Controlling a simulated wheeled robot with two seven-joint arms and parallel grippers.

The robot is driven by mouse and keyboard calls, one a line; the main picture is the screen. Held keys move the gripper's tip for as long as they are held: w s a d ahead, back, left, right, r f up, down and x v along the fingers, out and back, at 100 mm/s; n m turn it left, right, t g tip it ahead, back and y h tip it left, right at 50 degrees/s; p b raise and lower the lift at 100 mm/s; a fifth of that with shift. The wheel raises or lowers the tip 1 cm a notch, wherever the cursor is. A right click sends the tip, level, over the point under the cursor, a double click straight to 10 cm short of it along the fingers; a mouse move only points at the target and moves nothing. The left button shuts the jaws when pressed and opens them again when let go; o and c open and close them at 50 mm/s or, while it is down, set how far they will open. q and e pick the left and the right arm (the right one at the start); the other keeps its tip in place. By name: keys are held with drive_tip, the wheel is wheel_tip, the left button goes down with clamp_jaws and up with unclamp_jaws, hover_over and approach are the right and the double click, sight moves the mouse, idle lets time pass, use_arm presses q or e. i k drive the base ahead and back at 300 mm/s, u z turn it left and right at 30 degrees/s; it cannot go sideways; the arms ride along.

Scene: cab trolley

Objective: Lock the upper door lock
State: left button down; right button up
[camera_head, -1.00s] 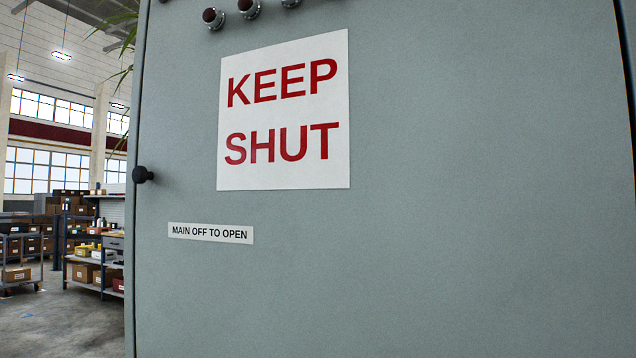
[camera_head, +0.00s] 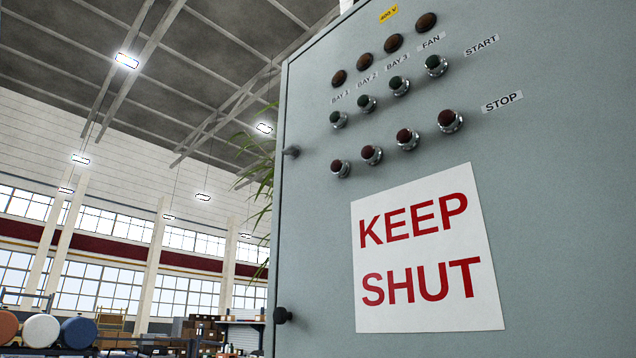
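The grey cabinet door (camera_head: 400,240) fills the right half of the head view and looks shut. A small grey metal fitting (camera_head: 292,152), which looks like the upper door lock, sticks out near the door's left edge, level with the button rows. I cannot tell from here whether it is locked. A round black knob (camera_head: 283,315) sits lower on the same edge, left of the KEEP SHUT sign (camera_head: 428,250). Neither of my grippers shows.
Brown round lamps (camera_head: 393,42), green buttons (camera_head: 400,85) and red buttons (camera_head: 407,138) stand out from the door. Leaves (camera_head: 262,190) show behind its left edge. Shelving (camera_head: 240,332) and coloured drums (camera_head: 78,332) stand far off at the lower left.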

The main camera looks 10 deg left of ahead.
sight(292, 149)
drive_tip(key=k, duration=0.45)
drive_tip(key=u, duration=1.05)
drive_tip(key=i, duration=0.35)
drive_tip(key=z, duration=0.65)
